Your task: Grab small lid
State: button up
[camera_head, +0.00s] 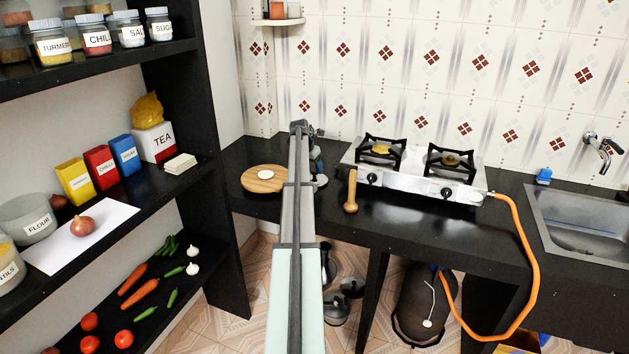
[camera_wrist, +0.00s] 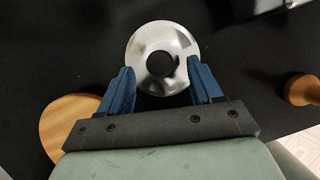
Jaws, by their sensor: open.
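The small lid (camera_wrist: 158,34) is a shiny round silver disc with a dark round centre, lying on the black counter in the wrist view. My gripper (camera_wrist: 162,80) is open, with its two blue fingers at the near left and near right of the lid. The fingertips overlap the lid's near edge in the picture; I cannot tell whether they touch it. Nothing is held between the fingers. In the head view my arm hides most of the lid, and only a pale edge (camera_head: 321,181) shows to its right.
A round wooden board (camera_head: 254,184) with a small white disc lies left of my arm. The two-burner stove (camera_head: 410,178) is farther right, then a sink (camera_head: 585,215). A dark shelf (camera_head: 215,185) is at left.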

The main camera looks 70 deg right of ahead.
aim_at(314, 176)
jog(key=shift+x, duration=1.45)
jog(key=shift+c, duration=0.5)
jog(key=c, duration=1.1)
